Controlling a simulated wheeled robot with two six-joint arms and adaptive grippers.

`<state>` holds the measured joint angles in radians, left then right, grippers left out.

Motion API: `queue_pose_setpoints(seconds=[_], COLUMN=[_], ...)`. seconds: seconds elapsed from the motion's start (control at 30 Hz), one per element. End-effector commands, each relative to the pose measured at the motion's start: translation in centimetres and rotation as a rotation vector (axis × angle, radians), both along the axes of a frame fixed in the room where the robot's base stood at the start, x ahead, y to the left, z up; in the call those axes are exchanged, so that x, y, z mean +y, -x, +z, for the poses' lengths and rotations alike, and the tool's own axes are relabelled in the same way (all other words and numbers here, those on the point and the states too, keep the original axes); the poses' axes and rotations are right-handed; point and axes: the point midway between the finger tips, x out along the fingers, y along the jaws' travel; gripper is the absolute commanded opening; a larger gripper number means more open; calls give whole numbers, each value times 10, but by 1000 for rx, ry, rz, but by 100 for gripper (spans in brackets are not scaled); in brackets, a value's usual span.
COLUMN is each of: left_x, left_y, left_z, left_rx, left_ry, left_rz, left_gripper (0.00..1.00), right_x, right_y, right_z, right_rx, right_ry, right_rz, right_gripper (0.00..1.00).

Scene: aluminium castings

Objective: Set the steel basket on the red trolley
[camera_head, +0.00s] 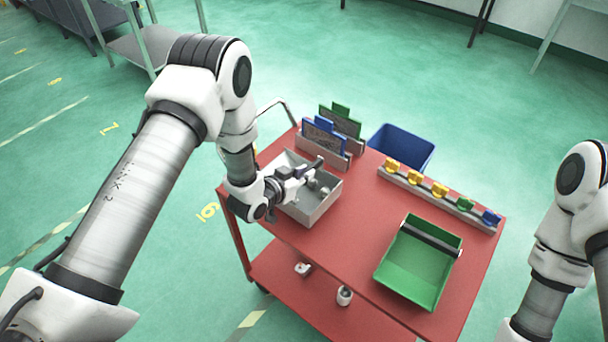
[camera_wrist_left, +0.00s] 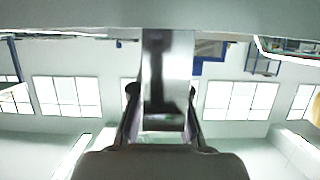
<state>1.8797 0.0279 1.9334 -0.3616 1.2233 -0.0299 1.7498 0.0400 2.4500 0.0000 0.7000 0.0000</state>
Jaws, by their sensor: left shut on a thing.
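The steel basket (camera_head: 302,210) is a grey open box at the left side of the red trolley's (camera_head: 365,220) top. It looks level and at or very near the surface; I cannot tell whether its whole base touches. Small grey parts show inside it. My left gripper (camera_head: 308,170) is over the basket, shut on a grey bar that looks like its handle. In the left wrist view a shiny metal strip (camera_wrist_left: 167,85) lies between the fingers. The gripper hides part of the basket. My right arm is at the right edge, its gripper out of view.
On the trolley top are a rack with blue and green plates (camera_head: 325,140), a green tray (camera_head: 415,275) and a rail with yellow, green and blue pieces (camera_head: 440,190). A blue bin (camera_head: 402,145) stands behind. Small parts (camera_head: 344,295) lie on the lower shelf.

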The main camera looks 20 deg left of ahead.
Motion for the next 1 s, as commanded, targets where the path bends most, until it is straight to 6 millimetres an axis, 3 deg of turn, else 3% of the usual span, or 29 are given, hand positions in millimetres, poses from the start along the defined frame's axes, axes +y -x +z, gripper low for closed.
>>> queue_pose_setpoints(seconds=[0.13, 0.5, 0.53, 0.6, 1.0], left_x=[0, 0, 0, 0, 3], left_y=[-1, -1, 0, 0, 6], left_z=[-12, -21, -21, -20, -16], left_rx=[-4, -5, -3, -3, -1], left_ry=[0, 1, 0, 0, 0], left_rz=[0, 0, 0, 0, 1], left_gripper=[0, 0, 21, 39, 39], right_x=[0, 0, 0, 0, 0], right_y=[0, 0, 0, 0, 0], right_z=[9, 4, 5, 5, 5], right_rx=[0, 0, 0, 0, -1], right_ry=[0, 0, 0, 0, 0], right_rz=[0, 0, 0, 0, 0], right_gripper=[40, 40, 40, 40, 40])
